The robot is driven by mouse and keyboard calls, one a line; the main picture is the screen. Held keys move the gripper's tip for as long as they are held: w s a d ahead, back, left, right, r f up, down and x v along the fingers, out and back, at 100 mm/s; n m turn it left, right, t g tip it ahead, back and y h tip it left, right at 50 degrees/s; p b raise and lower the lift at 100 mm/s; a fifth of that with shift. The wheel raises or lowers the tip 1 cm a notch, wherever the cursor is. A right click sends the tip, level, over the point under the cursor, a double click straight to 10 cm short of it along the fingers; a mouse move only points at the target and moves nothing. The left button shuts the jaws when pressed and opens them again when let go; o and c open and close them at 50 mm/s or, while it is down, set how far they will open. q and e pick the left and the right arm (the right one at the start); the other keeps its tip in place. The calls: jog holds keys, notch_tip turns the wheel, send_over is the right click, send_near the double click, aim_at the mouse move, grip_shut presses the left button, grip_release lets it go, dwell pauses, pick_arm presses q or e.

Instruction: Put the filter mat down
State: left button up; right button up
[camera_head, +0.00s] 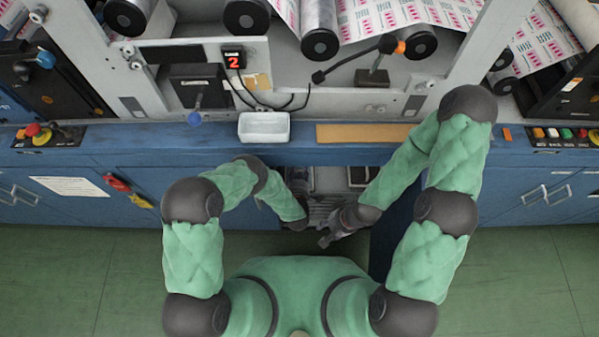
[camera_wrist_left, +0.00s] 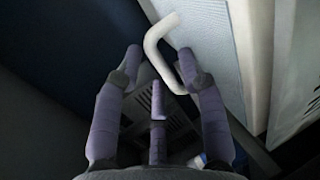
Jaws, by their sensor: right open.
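A pale, finely textured panel (camera_wrist_left: 205,35) fills the upper right of the left wrist view. It may be the filter mat, but I cannot be sure. A white loop handle (camera_wrist_left: 153,45) stands in front of it. My left gripper (camera_wrist_left: 161,58) has its fingertips spread on both sides of this handle; whether they press on it I cannot tell. In the head view my left gripper (camera_head: 299,221) points down at the recess under the blue bench, its fingers small and dark. My right gripper (camera_head: 327,239) is open and empty just right of it and lower.
Below my grippers is a grey slatted surface (camera_head: 322,207), which also shows in the left wrist view (camera_wrist_left: 176,132). Blue cabinets (camera_head: 90,195) flank the recess. A white tray (camera_head: 264,126) sits on the blue ledge. Green floor (camera_head: 530,270) is clear to the right.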

pick_arm(q)
jog(key=shift+r, duration=0.1)
jog(key=p+v, duration=0.4)
jog(key=v, duration=0.8)
jog(key=shift+p, duration=0.3)
